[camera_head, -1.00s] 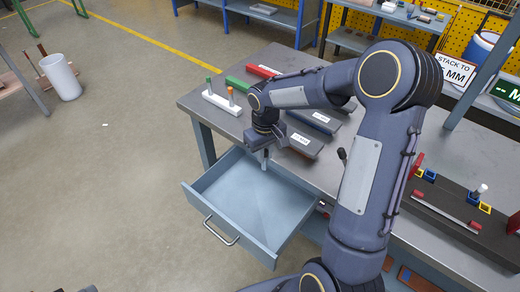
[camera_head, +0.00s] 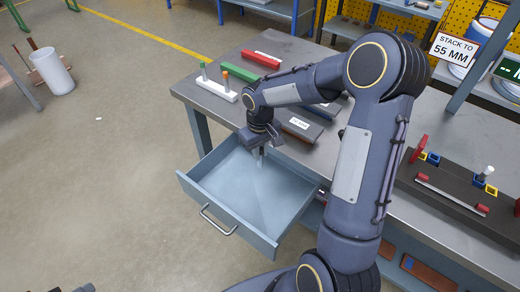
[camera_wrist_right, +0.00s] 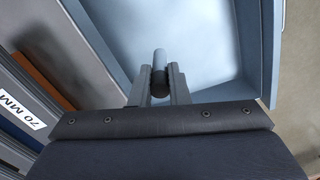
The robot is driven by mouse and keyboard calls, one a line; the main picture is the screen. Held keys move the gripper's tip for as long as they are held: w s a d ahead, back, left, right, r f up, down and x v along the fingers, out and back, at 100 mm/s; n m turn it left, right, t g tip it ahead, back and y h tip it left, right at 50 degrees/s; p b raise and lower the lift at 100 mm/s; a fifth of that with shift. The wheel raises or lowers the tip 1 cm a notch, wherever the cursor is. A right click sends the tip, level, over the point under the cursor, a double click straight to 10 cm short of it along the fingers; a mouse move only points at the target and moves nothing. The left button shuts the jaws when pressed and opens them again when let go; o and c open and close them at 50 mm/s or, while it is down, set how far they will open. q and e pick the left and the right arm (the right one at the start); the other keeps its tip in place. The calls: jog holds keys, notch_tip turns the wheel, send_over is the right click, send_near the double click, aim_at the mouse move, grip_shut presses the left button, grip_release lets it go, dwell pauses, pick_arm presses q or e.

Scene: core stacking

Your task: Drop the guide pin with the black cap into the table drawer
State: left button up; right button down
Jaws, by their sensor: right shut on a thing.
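My right gripper (camera_head: 259,151) is over the open table drawer (camera_head: 230,213), near its back edge by the tabletop. It is shut on the guide pin (camera_head: 261,161), a slim grey pin pointing down. In the right wrist view the guide pin (camera_wrist_right: 160,62) sits between the two fingers, with the blue-grey drawer floor (camera_wrist_right: 205,45) behind it. The drawer looks empty.
A white pin rack (camera_head: 216,90) with green-capped and orange-capped pins stands on the tabletop's left. Green (camera_head: 252,84) and red (camera_head: 268,60) bars and a labelled block (camera_head: 303,125) lie nearby. A dark fixture (camera_head: 450,198) is at the right.

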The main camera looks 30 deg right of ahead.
jog(key=c, duration=1.3)
grip_release()
notch_tip(320, 180, up, 8)
jog(key=shift+f, duration=0.1)
jog(key=s+a+r+m+t+y+p, duration=0.1)
jog(key=s+a+r+t+y, duration=0.1)
jog(key=s, duration=0.9)
jog(key=s+a+r+m+t+y, duration=0.1)
jog(key=s+a+r+t, duration=0.2)
jog(key=s, duration=0.8)
notch_tip(320, 180, up, 2)
jog(key=shift+a+r+m+t+y+p, duration=0.1)
jog(key=shift+a+m+t+y+p, duration=0.25)
jog(key=shift+a, duration=0.8)
